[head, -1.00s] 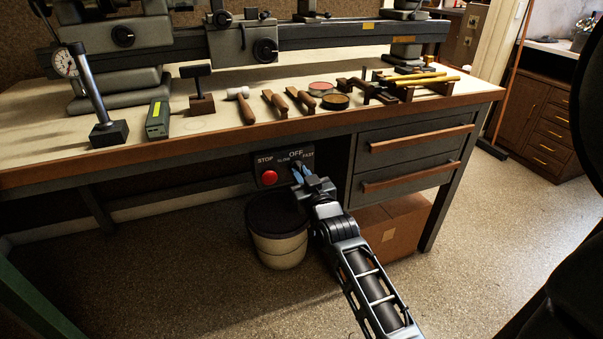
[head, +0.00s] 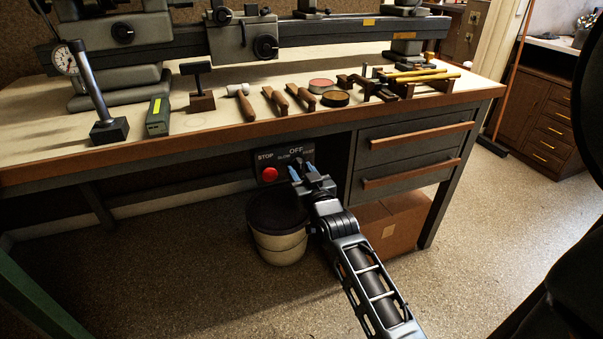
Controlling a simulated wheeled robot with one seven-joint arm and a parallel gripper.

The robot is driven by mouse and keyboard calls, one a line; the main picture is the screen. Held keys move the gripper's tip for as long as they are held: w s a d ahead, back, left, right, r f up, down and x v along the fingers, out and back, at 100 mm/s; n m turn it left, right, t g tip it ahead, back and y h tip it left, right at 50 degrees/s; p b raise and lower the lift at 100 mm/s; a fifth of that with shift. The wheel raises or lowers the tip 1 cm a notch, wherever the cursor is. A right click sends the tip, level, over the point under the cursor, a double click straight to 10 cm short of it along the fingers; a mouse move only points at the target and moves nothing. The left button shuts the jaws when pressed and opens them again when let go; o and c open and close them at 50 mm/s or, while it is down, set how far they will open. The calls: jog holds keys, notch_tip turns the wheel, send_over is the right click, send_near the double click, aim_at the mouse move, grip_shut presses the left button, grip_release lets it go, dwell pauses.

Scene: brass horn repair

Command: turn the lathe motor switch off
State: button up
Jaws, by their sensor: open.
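The lathe switch panel (head: 261,158) is a dark plate under the bench's front edge. It carries a red stop button (head: 269,174) below the word STOP. To its right are the labels OFF, at the top, and SLOW and FAST on either side. A small part of the dark switch (head: 297,161) shows below OFF. My fingers hide most of it, so I cannot tell which way it points.
The lathe (head: 330,37) stands on the bench (head: 225,134) behind a row of hand tools. A bin (head: 278,243) stands below the panel, close to my gripper. Drawers (head: 415,150) and a cardboard box (head: 395,228) are to the right. The floor in front is clear.

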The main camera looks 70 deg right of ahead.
jog(key=v, duration=0.8)
jog(key=shift+p, duration=0.35)
jog(key=shift+a, duration=0.1)
jog(key=s+a+r+n+t+y+p, duration=0.1)
jog(key=s+a+r+n+y+p, duration=0.15)
jog(key=a, duration=0.75)
jog(key=s+a+r+n+t+y+p, duration=0.2)
jog(key=a+y+p, duration=0.1)
jog(key=a, duration=0.7)
jog(key=s+a+r+n+y+p, duration=0.5)
jog(key=s+a+r+y, duration=0.3)
jog(key=s+a+r, duration=0.4)
notch_tip(320, 180, up, 2)
jog(key=shift+s+a+r+p, duration=0.1)
jog(key=shift+s+a+p, duration=0.2)
jog(key=shift+a+p, duration=0.35)
